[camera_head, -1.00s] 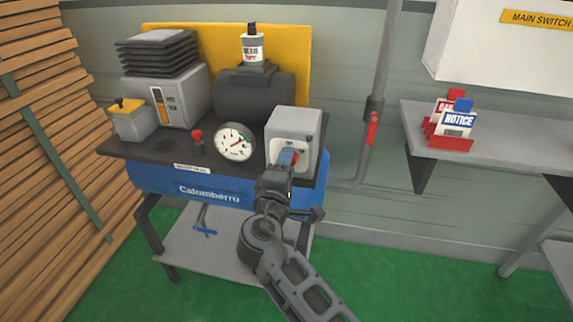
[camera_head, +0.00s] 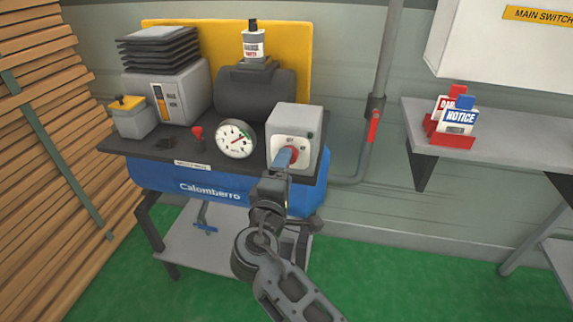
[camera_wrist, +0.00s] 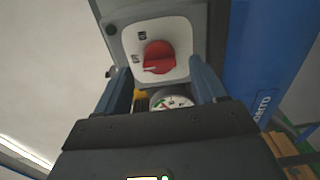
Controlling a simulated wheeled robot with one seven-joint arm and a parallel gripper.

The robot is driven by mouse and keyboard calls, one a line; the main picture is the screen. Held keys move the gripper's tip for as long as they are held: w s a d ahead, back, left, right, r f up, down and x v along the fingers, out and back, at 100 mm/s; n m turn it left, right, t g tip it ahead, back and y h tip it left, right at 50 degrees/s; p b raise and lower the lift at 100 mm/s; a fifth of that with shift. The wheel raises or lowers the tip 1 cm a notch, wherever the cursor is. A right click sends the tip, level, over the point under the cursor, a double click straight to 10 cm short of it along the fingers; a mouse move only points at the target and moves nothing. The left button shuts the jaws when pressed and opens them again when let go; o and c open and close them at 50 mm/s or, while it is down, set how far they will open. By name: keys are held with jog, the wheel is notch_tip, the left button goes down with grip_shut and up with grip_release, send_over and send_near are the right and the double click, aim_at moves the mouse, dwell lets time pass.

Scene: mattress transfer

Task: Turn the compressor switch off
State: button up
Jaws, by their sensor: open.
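The compressor switch is a red rotary knob (camera_head: 293,154) on the white face of a grey box (camera_head: 297,117) at the compressor's right end. The wrist view shows the knob (camera_wrist: 158,57) with a white mark toward the left of that picture. Two small labels stand beside it, too small to read surely there. My gripper (camera_wrist: 160,68) is open, with one blue-grey finger on each side of the knob in that view. No contact is clear. In the head view my gripper (camera_head: 283,157) covers the knob's left part.
A round gauge (camera_head: 235,140) and a small red knob (camera_head: 197,133) sit left of the switch box. A grey pipe with a red handle (camera_head: 373,127) stands at the right. A shelf (camera_head: 480,145) holds sign tags (camera_head: 459,121). Wooden slats (camera_head: 45,150) fill the left.

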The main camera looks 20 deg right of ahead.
jog(key=shift+v, duration=2.35)
jog(key=s+d+f+m+g+y, duration=0.1)
jog(key=s+f+y, duration=0.3)
jog(key=s+f, duration=0.5)
jog(key=s+d+f+m+g+y, duration=0.1)
jog(key=s+f+y, duration=0.45)
jog(key=s, duration=0.75)
jog(key=s+r+m+y, duration=0.1)
jog(key=s+r+m, duration=0.2)
jog(key=s, duration=0.9)
jog(key=s+d+r+m+t, duration=0.2)
jog(key=s+r+m, duration=0.4)
jog(key=s+r, duration=0.3)
notch_tip(320, 180, up, 3)
jog(key=shift+s+d+r, duration=0.15)
jog(key=shift+s+d, duration=0.15)
jog(key=shift+s, duration=0.05)
jog(key=shift+c, duration=0.4)
